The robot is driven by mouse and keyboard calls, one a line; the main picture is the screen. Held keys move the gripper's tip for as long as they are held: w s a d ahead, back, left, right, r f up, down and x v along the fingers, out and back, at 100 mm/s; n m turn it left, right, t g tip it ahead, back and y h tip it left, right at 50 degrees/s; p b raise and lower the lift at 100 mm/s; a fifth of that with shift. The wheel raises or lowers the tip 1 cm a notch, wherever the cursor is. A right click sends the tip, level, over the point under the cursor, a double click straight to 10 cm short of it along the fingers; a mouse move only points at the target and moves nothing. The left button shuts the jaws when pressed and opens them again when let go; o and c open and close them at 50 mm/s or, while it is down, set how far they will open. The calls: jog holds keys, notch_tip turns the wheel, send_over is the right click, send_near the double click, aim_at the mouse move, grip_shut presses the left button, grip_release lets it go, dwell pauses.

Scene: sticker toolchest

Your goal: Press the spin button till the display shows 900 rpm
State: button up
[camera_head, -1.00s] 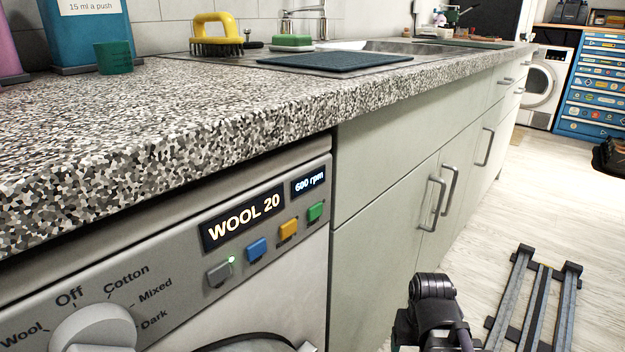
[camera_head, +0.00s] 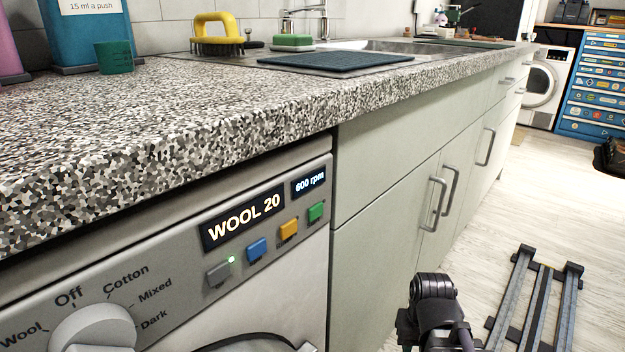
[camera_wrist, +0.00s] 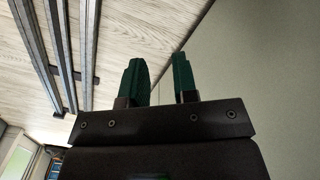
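The washing machine's panel (camera_head: 165,262) is at the lower left of the head view. Its small display (camera_head: 309,183) reads 600 rpm, and the larger display (camera_head: 243,221) reads WOOL 20. Below them sit a grey button (camera_head: 218,274) with a lit green light beside it, a blue button (camera_head: 257,249), an orange button (camera_head: 289,230) and a green button (camera_head: 316,211). The labels under the buttons are too small to read. The program dial (camera_head: 93,328) is at the lower left. In the wrist view my gripper (camera_wrist: 160,80) has its two green fingers apart with nothing between them, close to a pale cabinet front.
The speckled countertop (camera_head: 150,150) overhangs the panel. Pale cupboards with bar handles (camera_head: 432,202) run to the right of the machine. A yellow brush (camera_head: 217,35) and a dark mat (camera_head: 335,61) lie on the counter. Floor rails (camera_head: 518,285) lie at the lower right.

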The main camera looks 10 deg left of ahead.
grip_shut()
dwell(1.0)
